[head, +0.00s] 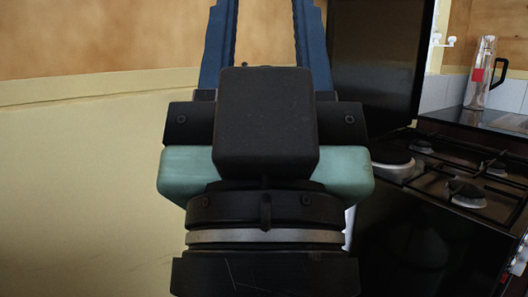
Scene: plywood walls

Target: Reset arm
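My gripper (265,45) fills the middle of the head view, seen from behind. Its two blue fingers reach up past the top edge of the picture, with a wide gap between them where they show. The fingertips are out of the frame. Only the plywood wall (262,25) shows between the fingers, and nothing is seen held there. The dark camera block and the green body of my gripper hide what lies directly behind them.
A dark stove (440,185) with several burners stands at the right, with an upright dark panel (375,60) close to my gripper. A clear jug (481,75) with a black handle stands on the counter behind. A pale yellow surface (80,190) fills the left.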

